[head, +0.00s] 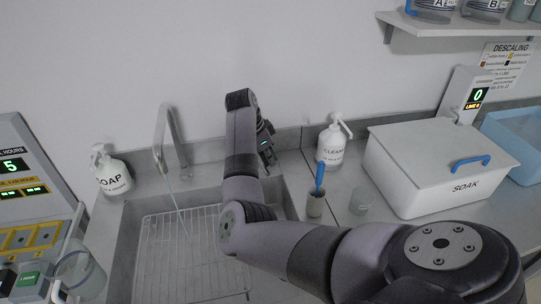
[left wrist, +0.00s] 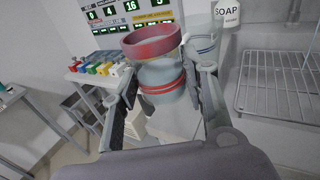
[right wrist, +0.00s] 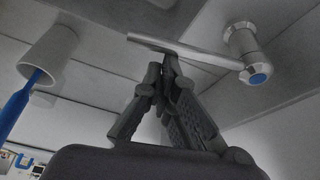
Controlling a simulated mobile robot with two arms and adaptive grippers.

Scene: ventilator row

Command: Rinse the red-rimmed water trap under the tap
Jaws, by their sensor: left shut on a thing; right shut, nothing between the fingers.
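The red-rimmed water trap (left wrist: 152,42) is in my left gripper (left wrist: 163,95), which is shut on it. Its wide red rim is at the top, and red also shows on the pale body lower down. My right gripper (head: 267,148) is shut and empty. In the right wrist view its fingertips (right wrist: 168,62) are at or very close to the metal tap lever (right wrist: 185,52); I cannot tell whether they touch. The tap (head: 165,135) rises behind the sink (head: 128,235). A thin stream of water (head: 177,207) falls from it onto the wire rack. My left gripper is outside the head view.
A soap bottle (head: 112,172) stands left of the tap. A panel machine (head: 32,215) is at far left.

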